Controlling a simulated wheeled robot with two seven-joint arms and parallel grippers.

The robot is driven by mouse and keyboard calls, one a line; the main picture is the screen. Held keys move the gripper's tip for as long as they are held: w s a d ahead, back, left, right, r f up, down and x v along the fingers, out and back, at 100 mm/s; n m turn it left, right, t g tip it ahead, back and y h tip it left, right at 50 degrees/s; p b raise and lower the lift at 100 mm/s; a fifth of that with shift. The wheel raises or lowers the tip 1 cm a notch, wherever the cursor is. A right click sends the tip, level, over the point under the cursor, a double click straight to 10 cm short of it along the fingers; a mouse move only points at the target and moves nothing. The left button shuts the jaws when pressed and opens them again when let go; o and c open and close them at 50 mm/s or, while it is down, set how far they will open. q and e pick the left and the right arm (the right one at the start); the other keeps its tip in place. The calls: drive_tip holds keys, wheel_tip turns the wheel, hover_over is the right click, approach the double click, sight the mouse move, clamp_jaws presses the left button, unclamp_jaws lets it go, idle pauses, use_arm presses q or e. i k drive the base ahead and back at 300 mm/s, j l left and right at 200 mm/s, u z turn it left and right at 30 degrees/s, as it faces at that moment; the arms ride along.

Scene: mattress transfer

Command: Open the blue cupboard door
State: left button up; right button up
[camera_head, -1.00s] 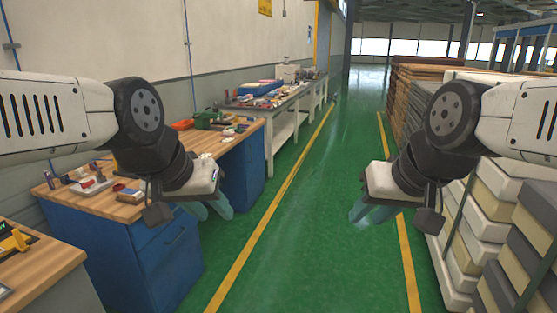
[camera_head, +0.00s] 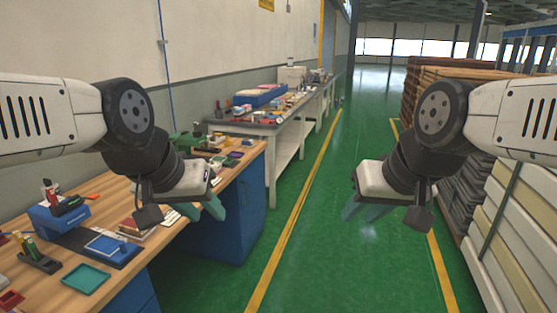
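The blue cupboard (camera_head: 250,208) stands under the far end of a wood-topped workbench (camera_head: 250,158), left of the aisle. Another blue cabinet part (camera_head: 132,299) shows low at the left, mostly cut off. I cannot make out a door handle. My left gripper (camera_head: 204,208) hangs in front of the bench edge in this view, its two fingers apart and empty. It overlaps the cupboard's near side in the picture; no contact is visible. My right gripper (camera_head: 361,209) is over the green aisle floor, away from the cupboard, with fingers apart and empty.
The bench top carries a blue tool stand (camera_head: 65,215), a teal tray (camera_head: 86,279) and small items. A grey-topped table (camera_head: 240,127) stands beyond. Stacked mattresses (camera_head: 505,215) line the right. The green aisle (camera_head: 325,240) between yellow lines is clear.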

sight(249, 186)
drive_tip(key=i+j+z, duration=0.15)
drive_tip(key=i, duration=1.4)
drive_tip(key=i+j+u, duration=0.35)
drive_tip(key=i+j, duration=0.4)
drive_tip(key=i, duration=0.1)
